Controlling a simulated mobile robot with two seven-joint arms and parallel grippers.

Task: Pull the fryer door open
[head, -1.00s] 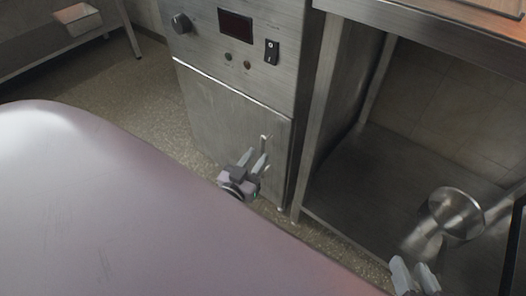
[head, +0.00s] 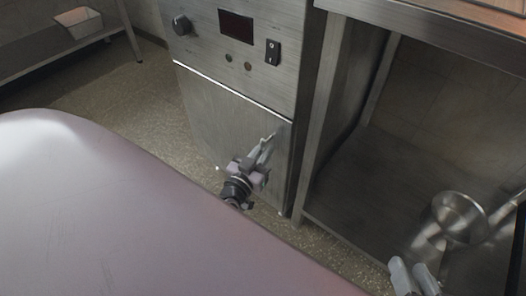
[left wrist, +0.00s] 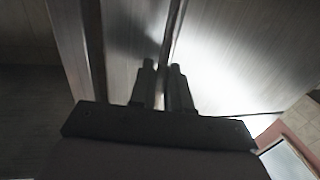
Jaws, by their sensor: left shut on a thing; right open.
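The fryer (head: 235,55) is a steel cabinet with a knob, a dark display and a switch above its plain metal door (head: 225,110). The door's small handle (head: 268,138) is near its right side. My left gripper (head: 264,150) is shut on the handle, its wrist tilted in front of the door. In the left wrist view, the two fingers (left wrist: 164,75) are on either side of a thin upright bar, with the door's bright metal behind. I cannot tell whether the door stands slightly ajar. My right gripper (head: 413,272) is open and empty at the lower right.
A steel table with a lower shelf (head: 350,185) stands right of the fryer. A round metal pan (head: 458,217) is over that shelf. A rack with a white tray (head: 78,22) is at the far left. Speckled floor (head: 120,90) is clear left of the fryer.

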